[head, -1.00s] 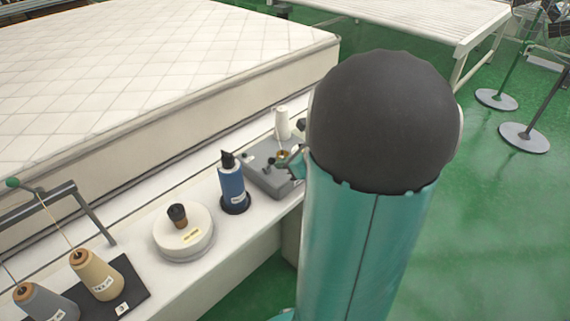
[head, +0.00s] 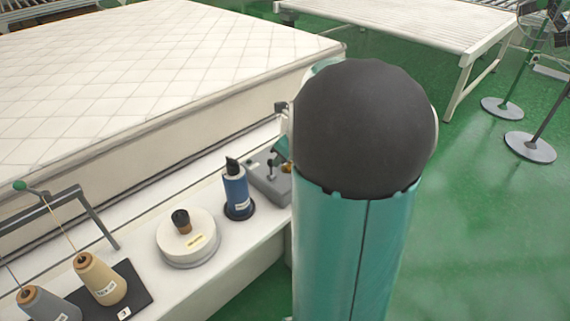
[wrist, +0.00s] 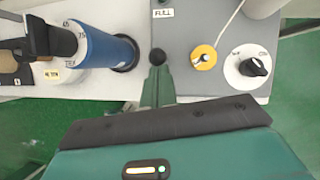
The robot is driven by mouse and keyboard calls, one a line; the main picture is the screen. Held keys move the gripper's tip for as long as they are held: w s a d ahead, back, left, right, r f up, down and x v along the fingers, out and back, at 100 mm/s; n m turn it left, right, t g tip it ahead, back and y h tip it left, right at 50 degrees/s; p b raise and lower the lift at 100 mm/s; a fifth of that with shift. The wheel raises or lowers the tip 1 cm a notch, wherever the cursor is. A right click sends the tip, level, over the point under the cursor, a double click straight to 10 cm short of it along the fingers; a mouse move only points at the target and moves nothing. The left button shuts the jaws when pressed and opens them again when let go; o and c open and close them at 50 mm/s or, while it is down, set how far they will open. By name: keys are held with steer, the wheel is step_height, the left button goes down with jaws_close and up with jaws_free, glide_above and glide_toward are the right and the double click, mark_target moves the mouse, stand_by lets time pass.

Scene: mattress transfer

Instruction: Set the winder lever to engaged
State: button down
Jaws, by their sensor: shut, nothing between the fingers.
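The grey winder (head: 268,184) sits on the white bench, partly hidden by my arm in the head view. Its lever shows as a small black ball knob (wrist: 157,57) in the wrist view, beside the grey winder plate's left edge (wrist: 184,32) and below a "FULL" label. My gripper (wrist: 158,72) is shut and empty, its green fingertips right at the ball knob; I cannot tell whether they touch it. A yellow bobbin (wrist: 203,58) and a black dial on a white disc (wrist: 252,66) are to the right on the winder.
A blue thread cone (head: 236,187) stands just left of the winder, close to my fingers. A white round container (head: 188,238) and thread cones (head: 100,279) are further left. The mattress (head: 150,70) lies behind.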

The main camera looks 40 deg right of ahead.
steer(key=w+g, duration=0.3)
steer(key=shift+r, duration=0.2)
steer(key=shift+w, duration=0.35)
steer(key=shift+r, duration=0.1)
stand_by(0.4)
